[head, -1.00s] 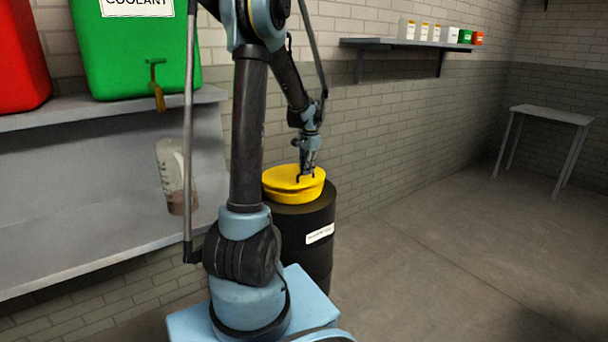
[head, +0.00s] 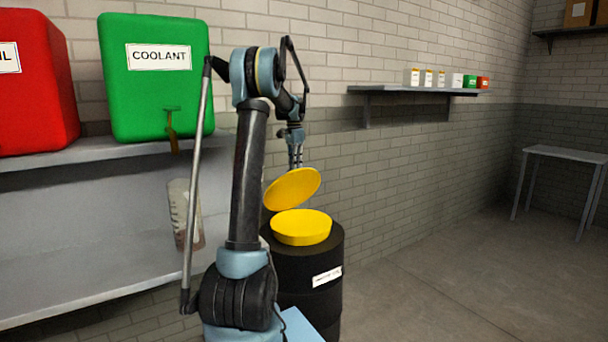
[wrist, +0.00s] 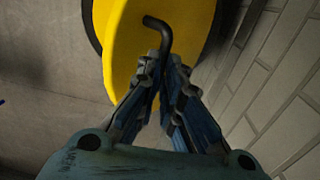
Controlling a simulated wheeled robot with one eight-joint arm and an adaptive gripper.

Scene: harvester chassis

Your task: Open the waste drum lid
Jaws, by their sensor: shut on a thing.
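The black waste drum (head: 308,275) stands by the wall in the head view, with a pale label on its side and a yellow rim (head: 301,228) on top. Its round yellow lid (head: 292,189) is raised at a tilt above the rim, with a gap at the right. My gripper (head: 297,166) is behind the lid's upper edge. In the wrist view, my gripper (wrist: 164,68) is shut on the bent black handle (wrist: 161,32) of the yellow lid (wrist: 123,50). The lid partly hides the fingertips in the head view.
A brick wall (head: 410,150) runs close behind the drum. A shelf at left holds red (head: 35,85) and green (head: 155,90) tanks, with a measuring jug (head: 186,215) below. A small wall shelf (head: 415,91) holds several boxes. The floor at right is clear up to a table (head: 566,154).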

